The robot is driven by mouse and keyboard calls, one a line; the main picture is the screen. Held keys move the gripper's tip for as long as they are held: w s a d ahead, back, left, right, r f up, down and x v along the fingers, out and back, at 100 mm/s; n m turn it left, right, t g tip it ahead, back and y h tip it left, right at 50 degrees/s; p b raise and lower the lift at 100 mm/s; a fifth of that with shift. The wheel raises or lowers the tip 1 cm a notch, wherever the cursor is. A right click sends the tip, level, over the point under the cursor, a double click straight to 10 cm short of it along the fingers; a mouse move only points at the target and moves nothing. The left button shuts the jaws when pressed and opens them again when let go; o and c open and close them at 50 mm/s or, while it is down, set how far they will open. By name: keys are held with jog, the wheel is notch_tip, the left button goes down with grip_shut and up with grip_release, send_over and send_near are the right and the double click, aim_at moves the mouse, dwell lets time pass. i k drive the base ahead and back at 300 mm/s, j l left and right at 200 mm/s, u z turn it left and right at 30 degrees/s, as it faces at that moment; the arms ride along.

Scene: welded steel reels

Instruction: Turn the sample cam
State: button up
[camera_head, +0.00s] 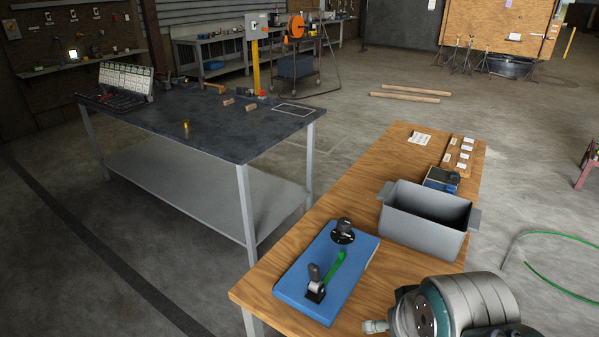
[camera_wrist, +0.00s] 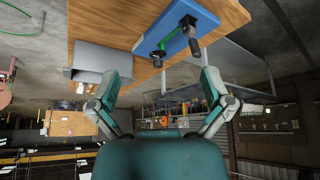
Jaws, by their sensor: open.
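A blue plate (camera_head: 292,278) lies on the wooden bench in the head view. It carries a black round disc with a knob (camera_head: 343,233) at the far end, a green strip (camera_head: 332,267), and a black-handled fitting (camera_head: 315,284) at the near end. I cannot tell which part is the sample cam. The blue plate (camera_wrist: 202,24) also shows at the top of the wrist view. My gripper (camera_wrist: 160,74) is open in the wrist view, with nothing between its fingers. The plate appears beyond the fingertips, apart from them. The fingers are outside the head view.
A grey open bin (camera_head: 424,222) stands on the wooden bench (camera_head: 402,150) beside the plate. Behind it are a small blue device (camera_head: 440,179) and a wooden strip with white labels (camera_head: 459,154). A dark metal table (camera_head: 215,135) stands left. A green hose (camera_head: 565,238) lies on the floor right.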

aim_at(313, 271)
jog(key=k+u, duration=0.15)
jog(key=k, duration=0.5)
jog(key=l+u, duration=0.2)
jog(key=u, duration=0.2)
jog(key=l+u, duration=0.15)
jog(key=u, duration=0.2)
jog(key=l+u, duration=0.15)
jog(key=u, duration=0.25)
jog(key=k+l, duration=0.15)
jog(key=l, duration=0.2)
jog(key=k+l, duration=0.1)
jog(key=l, duration=0.25)
jog(key=k+l, duration=0.15)
jog(key=l, duration=0.15)
jog(key=k+l, duration=0.15)
jog(key=l, duration=0.2)
